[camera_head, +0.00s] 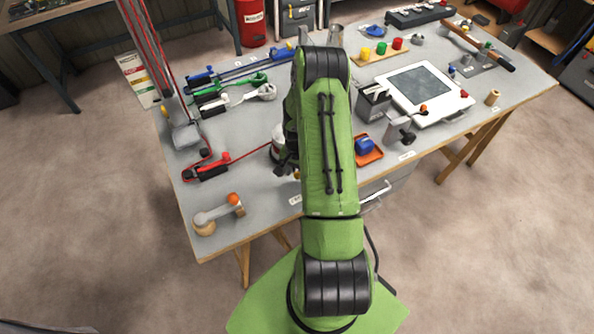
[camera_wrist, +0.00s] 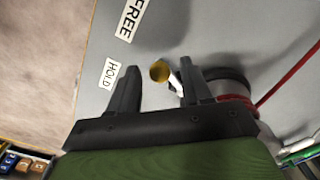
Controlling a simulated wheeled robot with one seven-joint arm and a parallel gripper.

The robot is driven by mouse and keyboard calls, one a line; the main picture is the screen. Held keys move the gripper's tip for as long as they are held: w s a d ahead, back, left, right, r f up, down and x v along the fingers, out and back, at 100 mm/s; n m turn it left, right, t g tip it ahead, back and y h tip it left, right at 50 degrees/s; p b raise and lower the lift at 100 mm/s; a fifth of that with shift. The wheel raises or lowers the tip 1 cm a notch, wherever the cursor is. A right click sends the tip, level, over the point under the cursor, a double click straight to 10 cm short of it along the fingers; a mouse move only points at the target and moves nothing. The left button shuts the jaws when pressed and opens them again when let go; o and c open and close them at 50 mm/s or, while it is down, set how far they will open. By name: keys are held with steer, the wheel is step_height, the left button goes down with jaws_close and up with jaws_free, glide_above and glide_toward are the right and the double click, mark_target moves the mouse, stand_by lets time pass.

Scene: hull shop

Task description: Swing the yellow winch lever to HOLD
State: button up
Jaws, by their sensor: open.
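The yellow winch lever's round knob (camera_wrist: 159,71) shows in the wrist view between the two fingers of my gripper (camera_wrist: 157,80), with gaps on both sides. My gripper is open. The lever's pale shaft (camera_wrist: 174,80) runs from the knob towards the winch (camera_wrist: 232,84), partly behind the right finger. The HOLD label (camera_wrist: 109,73) lies left of the knob, beside the left finger. The FREE label (camera_wrist: 130,18) lies above and left of the knob. In the head view my gripper (camera_head: 285,165) is by the winch (camera_head: 277,150), and my arm hides much of the lever.
A red rope (camera_wrist: 288,75) leads off the winch. A red clutch-like fitting (camera_head: 207,168) and an orange-knobbed lever (camera_head: 233,199) stand to the left on the bench. An orange tray (camera_head: 374,156) with a blue piece sits right of my arm.

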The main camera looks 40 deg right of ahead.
jaws_close()
steer(key=shift+d, duration=0.1)
stand_by(0.3)
steer(key=d+n+b, duration=0.1)
steer(key=n+b, duration=0.1)
steer(key=s+d+n+b, duration=0.1)
steer(key=n+b, duration=0.1)
steer(key=n, duration=0.1)
steer(key=shift+s+d+f, duration=0.1)
steer(key=shift+d, duration=0.05)
steer(key=shift+d+n+b, duration=0.6)
steer(key=shift+n+b, duration=0.05)
steer(key=shift+n, duration=0.6)
steer(key=shift+d+n+b, duration=0.55)
steer(key=shift+n+b, duration=0.05)
steer(key=shift+n, duration=0.65)
steer(key=shift+r, duration=0.2)
jaws_free()
steer(key=shift+s, duration=0.1)
